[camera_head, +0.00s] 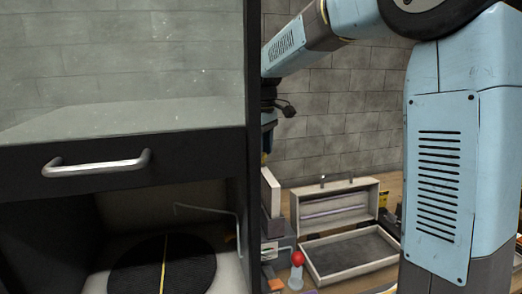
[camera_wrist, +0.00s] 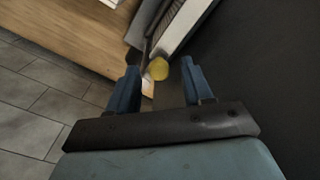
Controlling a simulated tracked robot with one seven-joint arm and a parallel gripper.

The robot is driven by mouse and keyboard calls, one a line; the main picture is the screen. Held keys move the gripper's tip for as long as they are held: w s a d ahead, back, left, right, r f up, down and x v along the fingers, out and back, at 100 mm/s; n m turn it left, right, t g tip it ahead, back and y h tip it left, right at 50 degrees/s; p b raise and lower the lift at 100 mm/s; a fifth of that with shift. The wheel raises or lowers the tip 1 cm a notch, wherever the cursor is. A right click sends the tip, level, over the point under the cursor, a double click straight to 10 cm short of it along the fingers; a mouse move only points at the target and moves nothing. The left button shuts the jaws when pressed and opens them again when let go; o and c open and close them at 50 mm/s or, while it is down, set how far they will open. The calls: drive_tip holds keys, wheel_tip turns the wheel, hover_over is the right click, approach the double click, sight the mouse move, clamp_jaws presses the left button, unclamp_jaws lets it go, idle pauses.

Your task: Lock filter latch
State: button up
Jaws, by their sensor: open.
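A round yellow knob (camera_wrist: 159,69), which may be the filter latch, shows in the wrist view between my open fingertips, beside a pale frame with a dark ribbed grille (camera_wrist: 172,30). My gripper (camera_wrist: 160,72) is open and its two blue fingers lie either side of the knob in the picture; I cannot tell whether they touch it. In the head view my gripper (camera_head: 266,145) hangs pointing down beside the cabinet's dark post, which partly hides it. The latch cannot be made out there.
A dark cabinet with a metal handle (camera_head: 97,164) fills the left; a black disc with a yellow line (camera_head: 190,268) lies inside it. An open case (camera_head: 350,256), a red ball-topped item (camera_head: 297,258) and small things crowd the wooden bench. A dark panel (camera_wrist: 265,75) borders my gripper's right.

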wheel_tip(320, 180, up, 13)
drive_tip(key=shift+r, duration=0.15)
idle(0.4)
drive_tip(key=s+d+f+m+t, duration=0.2)
drive_tip(key=s+d+f+m, duration=0.1)
drive_tip(key=s, duration=0.6)
drive_tip(key=s+d+f+m+t, duration=0.1)
drive_tip(key=s+d+f+m, duration=0.3)
drive_tip(key=s+d+f, duration=0.2)
drive_tip(key=s+d+f+m+t, duration=0.2)
drive_tip(key=s+d+f+m, duration=0.2)
drive_tip(key=s+d, duration=0.4)
drive_tip(key=s, duration=0.4)
drive_tip(key=shift+s+d+f+t, duration=0.15)
drive_tip(key=shift+d+f+t, duration=0.05)
drive_tip(key=shift+d+t, duration=0.1)
drive_tip(key=shift+c, duration=0.7)
